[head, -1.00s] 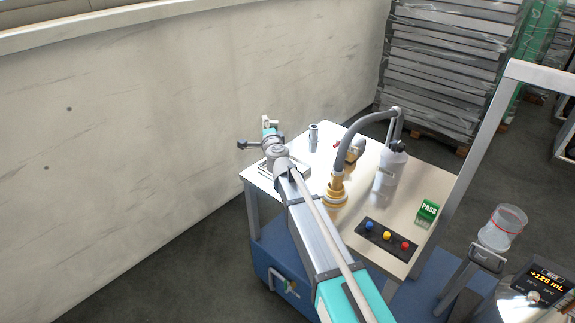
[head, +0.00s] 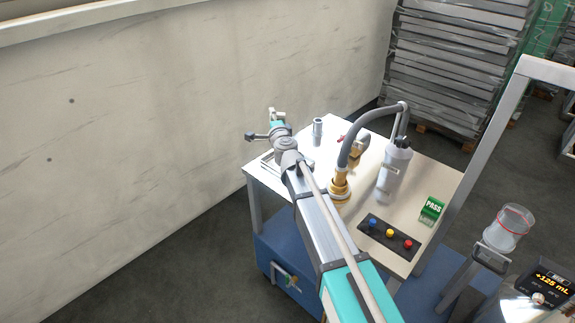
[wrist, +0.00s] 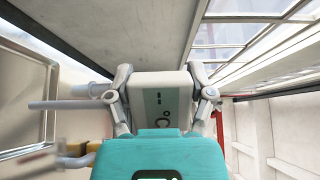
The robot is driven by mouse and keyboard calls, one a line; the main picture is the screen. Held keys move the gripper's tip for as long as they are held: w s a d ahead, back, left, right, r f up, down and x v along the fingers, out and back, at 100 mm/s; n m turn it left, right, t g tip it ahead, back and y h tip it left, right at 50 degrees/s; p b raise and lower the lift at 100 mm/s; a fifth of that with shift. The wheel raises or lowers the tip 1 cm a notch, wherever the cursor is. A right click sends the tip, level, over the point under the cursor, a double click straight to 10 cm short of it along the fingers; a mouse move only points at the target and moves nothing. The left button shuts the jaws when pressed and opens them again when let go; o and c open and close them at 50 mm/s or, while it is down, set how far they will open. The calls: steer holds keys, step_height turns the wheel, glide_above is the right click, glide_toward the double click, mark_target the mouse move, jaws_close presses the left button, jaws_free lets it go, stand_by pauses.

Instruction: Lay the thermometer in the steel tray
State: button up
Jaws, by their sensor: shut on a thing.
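In the head view my gripper (head: 272,117) is over the table's far left corner, and the tray (head: 264,160) is partly hidden under my arm.
A grey cylinder (head: 318,130) stands close right of my gripper. A brass fitting (head: 340,188) with a grey hose, a white bottle (head: 394,172), a button panel (head: 389,232) and a green PASS block (head: 432,209) occupy the table. A pale wall (head: 180,110) is behind.

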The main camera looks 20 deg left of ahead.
steer(key=s+d+r+y+p, duration=0.1)
steer(key=s+d+r, duration=0.1)
steer(key=s+d, duration=0.3)
steer(key=d, duration=0.4)
steer(key=shift+s+n+g+p, duration=0.15)
steer(key=shift+n+g+p, duration=0.25)
steer(key=w+a+f+b, duration=0.7)
steer(key=w+f+b, duration=0.2)
steer(key=w, duration=0.2)
steer(key=shift+a, duration=0.25)
steer(key=shift+f, duration=0.15)
